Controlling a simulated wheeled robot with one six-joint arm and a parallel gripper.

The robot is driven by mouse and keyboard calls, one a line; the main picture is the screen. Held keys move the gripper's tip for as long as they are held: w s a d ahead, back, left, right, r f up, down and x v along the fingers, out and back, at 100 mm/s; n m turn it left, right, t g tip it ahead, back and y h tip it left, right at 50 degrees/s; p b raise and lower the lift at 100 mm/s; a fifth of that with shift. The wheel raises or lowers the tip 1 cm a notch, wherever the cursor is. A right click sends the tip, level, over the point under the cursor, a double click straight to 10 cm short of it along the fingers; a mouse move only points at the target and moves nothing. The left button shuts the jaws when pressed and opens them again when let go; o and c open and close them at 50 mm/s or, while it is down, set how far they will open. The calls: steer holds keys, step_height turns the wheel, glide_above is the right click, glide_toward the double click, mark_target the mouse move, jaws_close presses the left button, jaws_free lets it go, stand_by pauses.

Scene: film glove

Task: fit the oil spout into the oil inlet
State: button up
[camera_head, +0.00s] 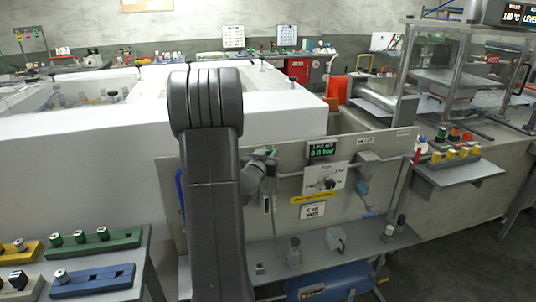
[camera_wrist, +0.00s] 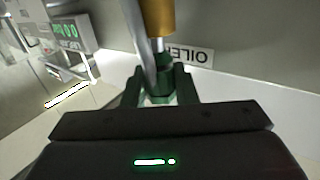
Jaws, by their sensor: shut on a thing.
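In the wrist view my gripper (camera_wrist: 160,88) has green fingers shut around a dark green piece, which I take to be the oil spout (camera_wrist: 160,76). A thin silver stem and a gold cylinder (camera_wrist: 158,17) rise just beyond it. I cannot tell whether these belong to the spout or to the oil inlet, nor whether they touch. A grey bar (camera_wrist: 136,42) runs close on the left. An upside-down label reading OILER (camera_wrist: 190,55) is on the panel behind. In the head view my gripper (camera_head: 266,154) is at the panel's upper left, partly hidden by my arm.
The panel (camera_head: 240,205) carries a green display (camera_head: 322,149), also in the wrist view (camera_wrist: 70,33), pipes and signs. Below are a shelf with small bottles and a blue tank (camera_head: 330,281).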

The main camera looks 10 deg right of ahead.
steer(key=shift+f+b, duration=0.6)
steer(key=shift+f, duration=0.05)
steer(key=o, duration=1)
steer(key=shift+o, duration=0.2)
steer(key=b+v, duration=0.2)
steer(key=v, duration=1.2)
steer(key=shift+w+d, duration=0.1)
steer(key=shift+d, duration=0.1)
